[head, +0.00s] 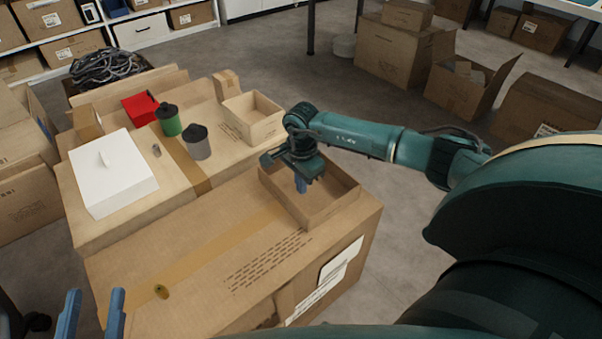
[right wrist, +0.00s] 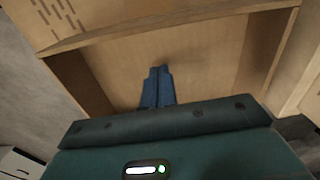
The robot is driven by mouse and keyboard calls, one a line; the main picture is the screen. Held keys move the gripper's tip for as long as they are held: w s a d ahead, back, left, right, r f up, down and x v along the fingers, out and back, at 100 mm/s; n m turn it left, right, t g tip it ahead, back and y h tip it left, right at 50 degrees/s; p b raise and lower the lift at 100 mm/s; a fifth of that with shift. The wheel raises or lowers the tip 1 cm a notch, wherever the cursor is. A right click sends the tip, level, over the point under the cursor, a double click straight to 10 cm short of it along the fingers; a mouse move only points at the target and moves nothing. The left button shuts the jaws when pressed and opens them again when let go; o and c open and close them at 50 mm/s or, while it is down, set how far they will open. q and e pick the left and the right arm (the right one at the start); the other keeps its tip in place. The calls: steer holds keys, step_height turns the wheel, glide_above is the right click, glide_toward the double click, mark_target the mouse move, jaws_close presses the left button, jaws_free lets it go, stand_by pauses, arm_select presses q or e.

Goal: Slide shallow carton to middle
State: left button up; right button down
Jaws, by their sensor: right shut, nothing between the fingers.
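The shallow carton (head: 335,208) is an open, low brown box on the far right part of the large near carton's top (head: 185,255). My right gripper (head: 301,186) points down into it, with its blue fingers shut and empty. In the right wrist view, the closed fingers (right wrist: 158,75) are inside the shallow carton (right wrist: 170,28), between its walls. I cannot tell whether they touch its floor or a wall. My left gripper (head: 95,293) is open and empty at the lower left, its two blue fingers apart, near the large carton's left edge.
A small brown-green object (head: 161,291) lies on the near carton's top. The near carton's middle is clear.

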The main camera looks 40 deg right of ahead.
steer(key=a, duration=0.4)
steer(key=shift+s+r, duration=0.1)
arm_select(q)
steer(key=shift+w, duration=0.1)
